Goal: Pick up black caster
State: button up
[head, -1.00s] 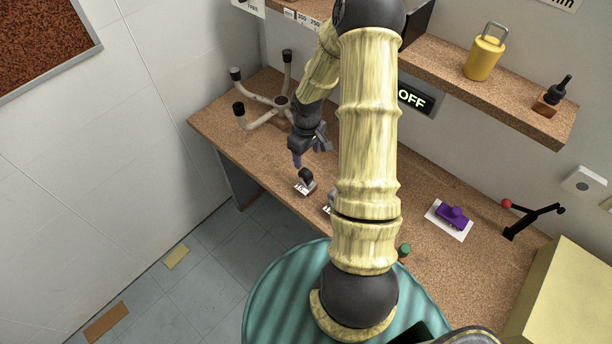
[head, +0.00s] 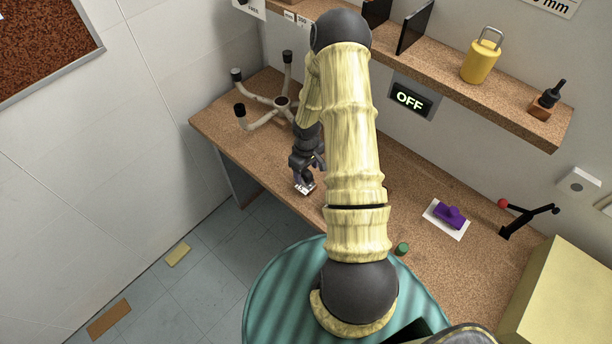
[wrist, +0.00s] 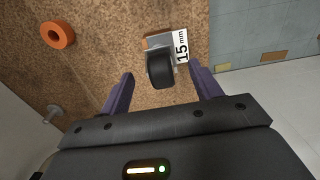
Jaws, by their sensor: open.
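The black caster (wrist: 161,70) lies on a white label marked "15 mm" (wrist: 181,46) on the cork-topped bench. It sits in the wrist view just beyond and between my two purple fingertips. My gripper (wrist: 160,88) is open, with one finger on each side of the caster's near end and nothing held. In the head view my gripper (head: 304,181) is low over the bench's front edge, and it hides the caster there. Part of the white label still shows under it.
A chair base with upturned legs (head: 281,102) stands behind my gripper. An orange ring (wrist: 57,34) and a grey caster-like part (wrist: 54,110) lie to the left in the wrist view. A purple block (head: 449,216) and a red-knobbed lever (head: 528,217) are farther right.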

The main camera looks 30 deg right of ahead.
jog(key=shift+f+p, duration=0.4)
jog(key=shift+f, duration=1.15)
jog(key=c, duration=1.1)
jog(key=shift+r, duration=0.1)
notch_tip(320, 180, up, 10)
jog(key=shift+a+f+b, duration=0.1)
jog(key=shift+b, duration=1.05)
